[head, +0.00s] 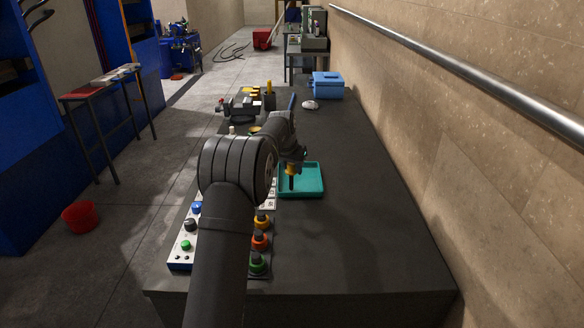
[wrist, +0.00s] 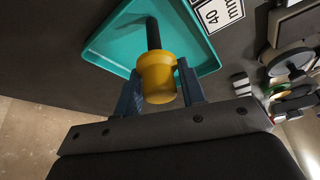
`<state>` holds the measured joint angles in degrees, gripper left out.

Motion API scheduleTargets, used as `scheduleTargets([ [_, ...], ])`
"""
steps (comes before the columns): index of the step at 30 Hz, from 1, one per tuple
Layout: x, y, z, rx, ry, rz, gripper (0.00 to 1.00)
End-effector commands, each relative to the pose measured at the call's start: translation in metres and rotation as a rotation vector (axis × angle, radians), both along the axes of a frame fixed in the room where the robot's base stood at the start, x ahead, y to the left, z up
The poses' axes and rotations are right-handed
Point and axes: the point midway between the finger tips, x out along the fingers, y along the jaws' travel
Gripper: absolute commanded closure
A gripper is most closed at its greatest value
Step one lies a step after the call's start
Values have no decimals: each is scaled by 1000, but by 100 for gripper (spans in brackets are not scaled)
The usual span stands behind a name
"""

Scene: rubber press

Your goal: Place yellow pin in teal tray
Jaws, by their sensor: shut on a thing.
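The yellow pin (wrist: 157,77) has a thick yellow head and a thinner black shaft. My gripper (wrist: 160,92) is shut on the yellow head, with one blue finger on each side. In the head view the pin (head: 291,170) is upright, its black shaft pointing down over the left part of the teal tray (head: 312,190). The teal tray is shallow and square with a raised rim, and no other thing shows in it. The tray also shows in the wrist view (wrist: 112,42), behind the shaft. I cannot tell whether the shaft tip touches the tray floor.
A panel (head: 181,250) with coloured buttons and several coloured pins (head: 260,240) stand left of the tray. A dark vise-like device (head: 240,107), a white mouse-shaped thing (head: 310,105) and a blue box (head: 328,85) are farther back. The table (head: 360,210) right of the tray is clear.

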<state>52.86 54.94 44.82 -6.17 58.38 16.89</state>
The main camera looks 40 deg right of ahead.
Motion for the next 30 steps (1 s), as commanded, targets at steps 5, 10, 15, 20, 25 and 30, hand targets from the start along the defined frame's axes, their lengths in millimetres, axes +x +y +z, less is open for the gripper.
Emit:
scheduleTargets([
  [5, 0, 0, -3, 0, 0, 0, 51],
  [10, 0, 0, -3, 1, 0, 0, 42],
  [15, 0, 0, -2, 0, 0, 0, 42],
  [20, -1, 4, 12, -1, -2, 0, 42],
  [25, -7, 16, 44, -3, -2, 0, 42],
  [30, -12, 29, 78, -2, -2, 0, 42],
])
